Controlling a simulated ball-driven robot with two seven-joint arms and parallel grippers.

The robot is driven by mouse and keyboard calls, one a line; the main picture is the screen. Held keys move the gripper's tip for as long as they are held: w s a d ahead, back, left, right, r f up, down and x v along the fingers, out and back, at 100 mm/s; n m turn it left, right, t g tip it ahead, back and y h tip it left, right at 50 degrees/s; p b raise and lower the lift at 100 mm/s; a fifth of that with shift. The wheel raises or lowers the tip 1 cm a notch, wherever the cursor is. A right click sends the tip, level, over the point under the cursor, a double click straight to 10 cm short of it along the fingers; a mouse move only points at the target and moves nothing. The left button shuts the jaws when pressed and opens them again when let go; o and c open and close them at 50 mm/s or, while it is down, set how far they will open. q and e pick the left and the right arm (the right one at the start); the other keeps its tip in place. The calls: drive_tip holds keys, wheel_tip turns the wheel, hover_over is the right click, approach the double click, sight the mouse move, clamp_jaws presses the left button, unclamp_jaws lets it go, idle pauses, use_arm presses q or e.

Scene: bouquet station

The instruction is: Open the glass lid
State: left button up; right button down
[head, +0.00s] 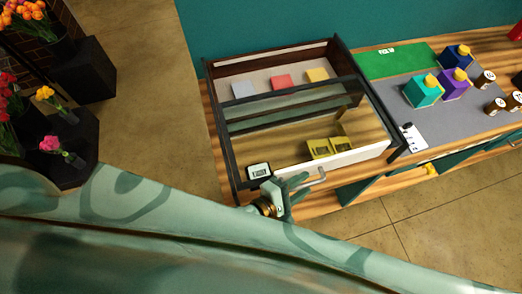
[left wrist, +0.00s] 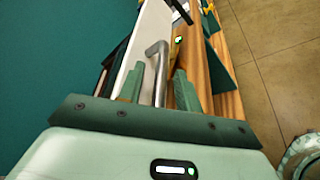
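The glass lid (head: 290,106) is a see-through pane in a dark frame, over a display case (head: 228,150) on the wooden counter. I cannot tell how far it is raised. A bent metal handle (head: 317,178) sticks out at the case's front edge. My left gripper (head: 298,183) is at this handle. In the left wrist view, the handle (left wrist: 158,65) stands between the two open green fingers (left wrist: 157,86), beside a white panel (left wrist: 150,35). A gap shows on the finger sides, so I see no grip on it. My right gripper is not in view.
Colored cards and yellow blocks (head: 325,148) lie inside the case. A grey mat (head: 440,112) at right holds colored bottles (head: 422,91) and small brown jars. Flowers on dark stands (head: 85,70) are at left. Open floor (head: 145,60) lies between.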

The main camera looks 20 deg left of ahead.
use_arm(q)
drive_tip(key=b+v, duration=0.1)
drive_tip(key=v, duration=1.5)
drive_tip(key=shift+b, duration=0.3)
drive_tip(key=shift+s+a+f, duration=0.1)
drive_tip(key=shift+a, duration=0.05)
